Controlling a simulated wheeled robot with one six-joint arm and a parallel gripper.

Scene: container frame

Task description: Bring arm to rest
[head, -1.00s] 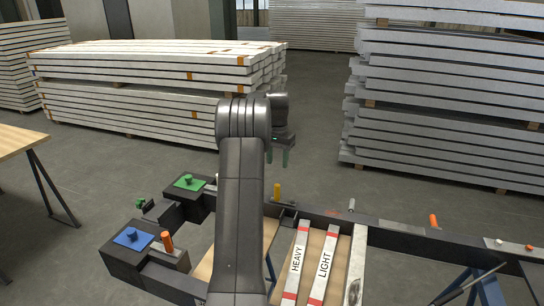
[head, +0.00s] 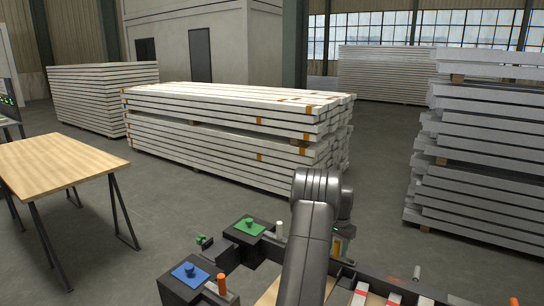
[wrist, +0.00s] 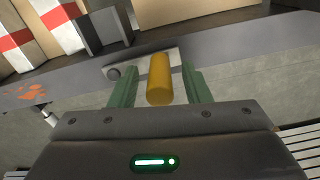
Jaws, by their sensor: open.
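My gripper (wrist: 157,86) is open in the wrist view, with its two green fingers apart. A yellow cylinder (wrist: 160,78) shows between the fingers in the picture; I cannot tell how far beyond them it is. In the head view my arm rises from the bottom edge, right of the middle, and its wrist bends down behind the forearm. The gripper (head: 342,245) is partly hidden there, above the dark container frame (head: 375,273).
Dark blocks with a green plate (head: 250,226) and a blue plate (head: 190,273) stand left of my arm. An orange cylinder (head: 222,284) is beside the blue plate. A wooden table (head: 60,163) stands left. Stacked white beams (head: 220,130) stand behind. Open floor lies between.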

